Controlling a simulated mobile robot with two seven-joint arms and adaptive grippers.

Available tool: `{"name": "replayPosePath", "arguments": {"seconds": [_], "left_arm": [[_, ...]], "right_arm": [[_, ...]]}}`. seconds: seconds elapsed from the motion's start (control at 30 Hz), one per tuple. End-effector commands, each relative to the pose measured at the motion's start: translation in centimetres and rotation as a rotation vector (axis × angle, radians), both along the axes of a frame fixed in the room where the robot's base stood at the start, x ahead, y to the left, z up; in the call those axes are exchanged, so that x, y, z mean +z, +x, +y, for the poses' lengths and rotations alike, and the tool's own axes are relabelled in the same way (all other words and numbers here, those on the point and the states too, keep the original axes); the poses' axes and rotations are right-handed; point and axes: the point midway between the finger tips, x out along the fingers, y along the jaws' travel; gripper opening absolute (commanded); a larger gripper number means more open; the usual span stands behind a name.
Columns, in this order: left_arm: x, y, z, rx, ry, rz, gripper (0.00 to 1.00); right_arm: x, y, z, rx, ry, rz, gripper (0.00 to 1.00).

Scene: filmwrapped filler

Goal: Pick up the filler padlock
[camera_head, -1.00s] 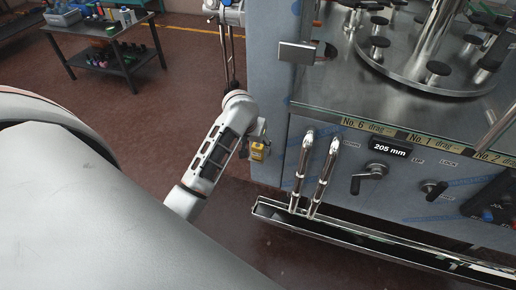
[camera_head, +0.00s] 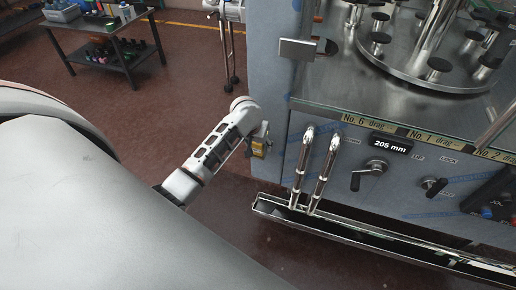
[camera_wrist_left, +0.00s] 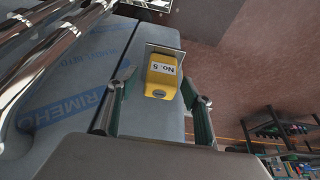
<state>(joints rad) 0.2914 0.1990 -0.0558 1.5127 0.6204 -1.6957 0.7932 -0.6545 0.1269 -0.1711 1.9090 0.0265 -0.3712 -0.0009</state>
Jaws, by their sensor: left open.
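The filler padlock (camera_wrist_left: 162,78) is a yellow block marked "No. 5", by a metal bracket on the side of the grey machine. It also shows small in the head view (camera_head: 259,147), partly hidden by my left arm, at the machine's left corner. My left gripper (camera_wrist_left: 157,84) is open, with one finger on each side of the padlock in the left wrist view. I cannot tell whether the fingers touch it. In the head view my left arm reaches in toward the padlock and mostly hides the gripper. My right gripper is not in view.
The filling machine (camera_head: 270,100) stands close by on the right, with two metal handles (camera_head: 313,170) and a long metal trough (camera_head: 350,238) jutting out low on its front. A dark table (camera_head: 110,38) stands far back left. The red floor between is open.

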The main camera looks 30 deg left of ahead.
Motion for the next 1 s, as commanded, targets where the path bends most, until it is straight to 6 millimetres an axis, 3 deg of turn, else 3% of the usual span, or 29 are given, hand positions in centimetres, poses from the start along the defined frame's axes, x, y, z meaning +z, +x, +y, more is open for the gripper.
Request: {"name": "replayPosePath", "arguments": {"seconds": [0.07, 0.23, 0.67, 0.87, 1.0], "left_arm": [[0.0, 0.0, 0.0, 0.0, 0.0, 0.0, 0.47], [0.0, 0.0, 0.0, 0.0, 0.0, 0.0, 0.05], [0.6, 0.1, 0.0, 0.001, -0.001, -0.002, 0.01], [2.7, 0.1, -0.1, 0.0, -0.002, -0.006, 0.01], [5.5, 0.2, -0.1, 0.001, -0.002, -0.007, 0.01]], "right_arm": [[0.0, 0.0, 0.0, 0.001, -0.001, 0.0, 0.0], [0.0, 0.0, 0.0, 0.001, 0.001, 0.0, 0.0], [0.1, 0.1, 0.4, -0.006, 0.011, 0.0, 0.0], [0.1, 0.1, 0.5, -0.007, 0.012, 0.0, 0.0], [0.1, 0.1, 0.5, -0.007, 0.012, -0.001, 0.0]]}}
